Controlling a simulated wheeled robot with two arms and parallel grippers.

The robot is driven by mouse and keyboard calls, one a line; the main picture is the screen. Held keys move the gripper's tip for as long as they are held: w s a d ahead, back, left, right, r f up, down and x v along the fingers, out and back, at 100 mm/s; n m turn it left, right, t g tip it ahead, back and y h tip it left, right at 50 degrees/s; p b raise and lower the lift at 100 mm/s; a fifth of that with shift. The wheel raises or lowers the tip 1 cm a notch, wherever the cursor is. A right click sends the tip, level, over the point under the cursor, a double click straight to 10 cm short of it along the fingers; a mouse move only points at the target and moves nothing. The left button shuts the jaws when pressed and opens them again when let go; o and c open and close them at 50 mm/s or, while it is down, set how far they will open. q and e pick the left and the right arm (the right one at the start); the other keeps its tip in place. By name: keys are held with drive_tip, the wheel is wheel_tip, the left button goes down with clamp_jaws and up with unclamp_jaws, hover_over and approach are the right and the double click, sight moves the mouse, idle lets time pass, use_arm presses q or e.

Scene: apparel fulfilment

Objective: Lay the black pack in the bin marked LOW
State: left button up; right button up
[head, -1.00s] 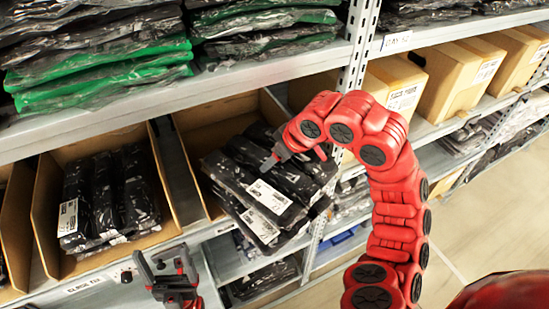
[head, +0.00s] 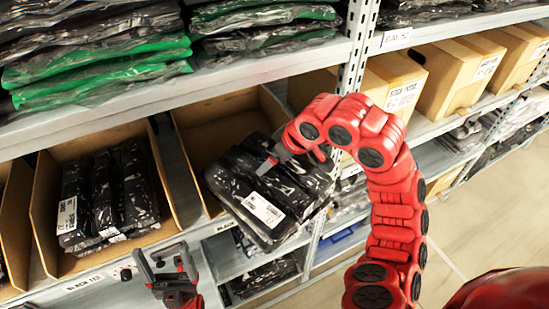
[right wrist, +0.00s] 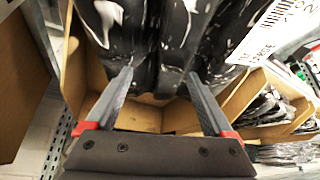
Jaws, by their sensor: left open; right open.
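Several black packs in clear wrap (head: 265,190) lie in the right-hand cardboard bin (head: 215,115), tilted and jutting over its front, white label facing up. More black packs (head: 110,195) stand side by side in the left cardboard bin (head: 165,165). My right gripper (head: 265,165) is open just over the packs at the right bin. The right wrist view shows its two fingers apart (right wrist: 160,80), with black packs (right wrist: 140,35) beyond them. My left gripper (head: 168,275) is open and empty, in front of the shelf. I cannot read LOW on any bin.
Folded black and green packs (head: 95,55) fill the shelf above. Closed cardboard boxes (head: 460,75) stand on the right shelf. A metal upright (head: 358,45) stands right of the bins. The right bin's back part looks empty. Open floor (head: 480,220) lies at the right.

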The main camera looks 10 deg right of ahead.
drive_tip(key=v, duration=0.6)
drive_tip(key=shift+w+r+p, duration=0.25)
drive_tip(key=shift+r+p, duration=0.05)
drive_tip(key=shift+r, duration=0.05)
drive_tip(key=p+v, duration=0.3)
drive_tip(key=v, duration=0.3)
drive_tip(key=shift+s+r+p, duration=0.25)
drive_tip(key=shift+r+p, duration=0.05)
drive_tip(key=shift+p, duration=0.1)
